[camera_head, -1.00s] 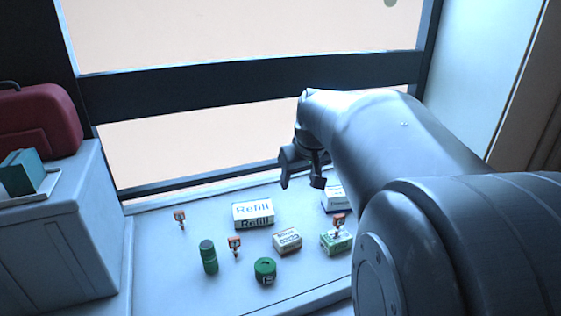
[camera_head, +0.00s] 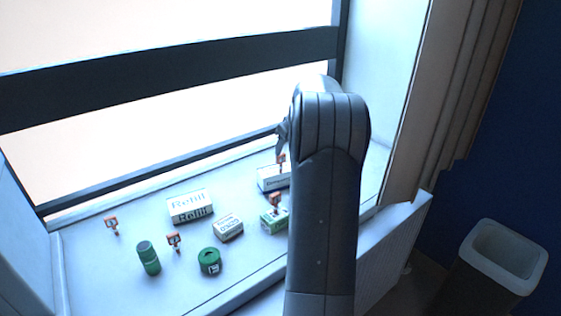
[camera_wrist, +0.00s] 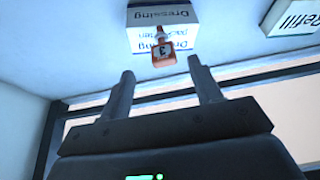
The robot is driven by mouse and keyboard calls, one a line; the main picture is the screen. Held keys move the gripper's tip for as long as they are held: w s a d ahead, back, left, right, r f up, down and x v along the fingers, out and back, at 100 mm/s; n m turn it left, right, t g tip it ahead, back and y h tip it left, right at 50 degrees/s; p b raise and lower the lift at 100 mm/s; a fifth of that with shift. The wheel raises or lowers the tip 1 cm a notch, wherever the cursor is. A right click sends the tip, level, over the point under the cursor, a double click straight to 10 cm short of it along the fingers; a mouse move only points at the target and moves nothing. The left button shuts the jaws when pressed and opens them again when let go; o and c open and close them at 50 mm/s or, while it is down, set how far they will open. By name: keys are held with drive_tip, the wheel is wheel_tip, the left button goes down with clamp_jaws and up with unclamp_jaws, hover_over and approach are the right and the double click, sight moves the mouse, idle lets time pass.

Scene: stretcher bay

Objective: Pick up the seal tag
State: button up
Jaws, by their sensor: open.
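Several small orange-red seal tags with pale faces are in the head view. One tag (camera_head: 281,159) shows at the white dressing box (camera_head: 272,179), beside my arm. In the wrist view this tag (camera_wrist: 163,54), marked 3, overlaps the dressing box (camera_wrist: 150,15) and seems to stand on it. Other tags are at the far left (camera_head: 111,224), by the green bottle (camera_head: 174,240) and at the green-white box (camera_head: 275,201). My gripper (camera_wrist: 161,75) is open and empty, its fingers on either side of the tag in the picture, apparently short of it. In the head view my arm partly hides it.
A Refill box (camera_head: 190,206), a small white box (camera_head: 228,227), a green bottle (camera_head: 149,258), a green tape roll (camera_head: 209,262) and a green-white box (camera_head: 273,221) stand on the sill. The window frame (camera_head: 170,80) rises behind. A grey bin (camera_head: 497,262) is at lower right.

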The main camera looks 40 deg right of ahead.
sight(279, 161)
drive_tip(key=x, duration=0.9)
drive_tip(key=shift+w+a+f, duration=0.2)
drive_tip(key=shift+w, duration=0.2)
drive_tip(key=shift+c, duration=0.4)
drive_tip(key=c, duration=1)
drive_tip(key=shift+c, duration=0.2)
drive_tip(key=shift+r, duration=0.15)
